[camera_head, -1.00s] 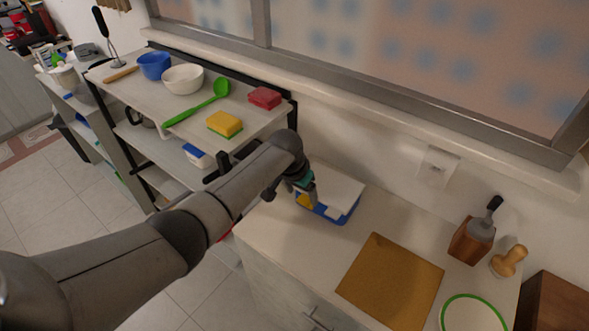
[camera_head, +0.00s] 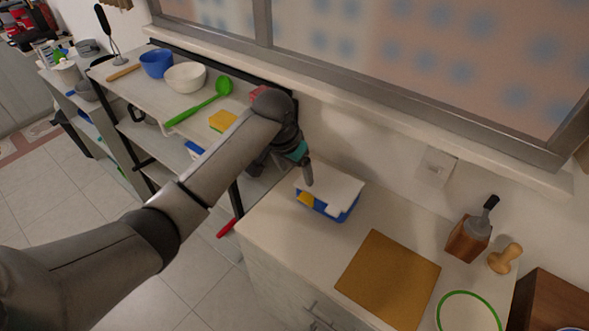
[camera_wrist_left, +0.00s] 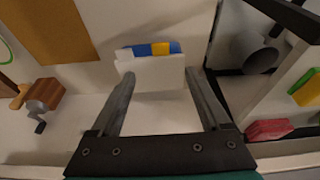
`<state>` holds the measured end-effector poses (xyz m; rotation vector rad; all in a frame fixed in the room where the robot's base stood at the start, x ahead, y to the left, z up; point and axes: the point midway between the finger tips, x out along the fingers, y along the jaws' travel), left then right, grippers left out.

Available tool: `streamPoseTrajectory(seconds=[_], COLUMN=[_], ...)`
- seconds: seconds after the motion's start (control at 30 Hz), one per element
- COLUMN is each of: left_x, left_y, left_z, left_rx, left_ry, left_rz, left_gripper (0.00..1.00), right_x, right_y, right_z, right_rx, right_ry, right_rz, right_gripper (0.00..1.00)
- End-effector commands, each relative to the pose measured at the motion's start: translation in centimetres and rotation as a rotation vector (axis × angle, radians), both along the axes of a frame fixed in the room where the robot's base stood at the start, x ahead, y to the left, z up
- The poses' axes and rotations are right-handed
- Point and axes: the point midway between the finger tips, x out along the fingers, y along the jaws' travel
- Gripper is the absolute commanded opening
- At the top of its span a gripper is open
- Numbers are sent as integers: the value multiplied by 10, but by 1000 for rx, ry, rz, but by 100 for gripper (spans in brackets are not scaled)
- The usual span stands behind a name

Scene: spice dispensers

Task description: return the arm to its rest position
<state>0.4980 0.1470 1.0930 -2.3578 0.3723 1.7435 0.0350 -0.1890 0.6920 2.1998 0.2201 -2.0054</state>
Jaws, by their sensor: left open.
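My left arm comes in from the left in the head view. My left gripper (camera_head: 308,174) is just above the back edge of a blue box with a white top and a yellow patch (camera_head: 332,194) on the counter. In the left wrist view the two fingers of my left gripper (camera_wrist_left: 160,95) are spread apart with nothing between them. The blue and white box (camera_wrist_left: 152,68) lies beyond the fingertips there, apart from them. My right gripper is not in view.
A brown board (camera_head: 388,281), a green-rimmed plate (camera_head: 468,312), a wooden block with a dark-handled tool (camera_head: 469,240) and a wooden knob-shaped item (camera_head: 505,258) stand on the counter. A shelf with bowls (camera_head: 185,77) and a green ladle (camera_head: 205,101) stands left, partly behind my arm.

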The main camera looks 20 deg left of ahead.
Motion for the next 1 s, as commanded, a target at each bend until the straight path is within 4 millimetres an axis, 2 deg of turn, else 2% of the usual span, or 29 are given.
streamPoseTrajectory(seconds=[0.4,0.53,0.67,0.8,1.0], left_x=[0,-11,-40,-83,-145], left_y=[0,-5,-17,-28,-32], left_z=[-1,-10,-28,-48,-62], left_rx=[0,-7,-19,-37,-52], left_ry=[0,4,5,-1,-11], left_rz=[0,-10,-30,-40,-20], left_gripper=[80,80,80,80,80], right_x=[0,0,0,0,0], right_y=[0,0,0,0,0], right_z=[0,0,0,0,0], right_rx=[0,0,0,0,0], right_ry=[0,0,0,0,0], right_rz=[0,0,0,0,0], right_gripper=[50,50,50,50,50])
